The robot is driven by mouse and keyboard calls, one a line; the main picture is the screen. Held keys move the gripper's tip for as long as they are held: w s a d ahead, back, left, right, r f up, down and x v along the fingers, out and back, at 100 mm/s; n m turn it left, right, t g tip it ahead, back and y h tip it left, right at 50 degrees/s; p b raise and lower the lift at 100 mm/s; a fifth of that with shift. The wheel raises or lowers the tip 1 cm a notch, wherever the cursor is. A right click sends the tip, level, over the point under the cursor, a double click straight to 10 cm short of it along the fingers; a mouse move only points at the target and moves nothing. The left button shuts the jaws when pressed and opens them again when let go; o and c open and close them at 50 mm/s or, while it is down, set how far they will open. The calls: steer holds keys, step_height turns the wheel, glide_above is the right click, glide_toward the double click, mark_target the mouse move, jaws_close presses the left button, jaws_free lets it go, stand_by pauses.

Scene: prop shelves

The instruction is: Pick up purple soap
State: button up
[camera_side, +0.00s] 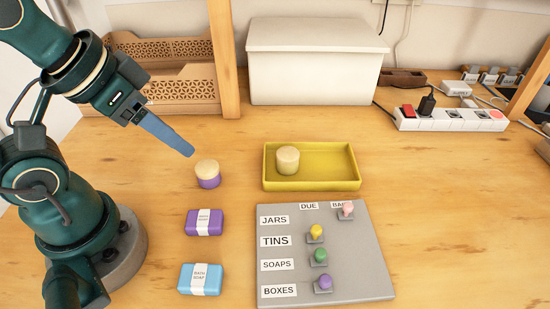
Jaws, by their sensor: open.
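The purple soap (190,222) is a small purple block with a white paper band, lying flat on the wooden table in front of my arm. My gripper (188,151) is open and empty, above and behind the soap, near a round jar. Its fingers are seen edge-on, so the gap between them is hidden. A blue soap (214,280) with a like white band lies in front of the purple one, apart from it.
A purple jar with a cream lid (208,174) stands behind the soap. A yellow tray (312,184) holds a cream jar (287,160). A grey board (376,255) with labels and coloured pegs lies right of the soaps. A white bin (315,62) and a power strip (452,120) are at the back.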

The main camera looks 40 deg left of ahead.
steer(key=o, duration=0.6)
steer(key=shift+c, duration=0.2)
steer(key=m+g+y, duration=0.3)
steer(key=m+g, duration=0.6)
glide_above(204, 219)
steer(key=w+d, duration=0.2)
steer(key=f, duration=1)
steer(key=shift+w+a, duration=0.1)
steer(key=shift+a, duration=0.15)
steer(key=shift+s+f, duration=0.3)
steer(key=shift+f, duration=0.3)
steer(key=shift+x, duration=2.15)
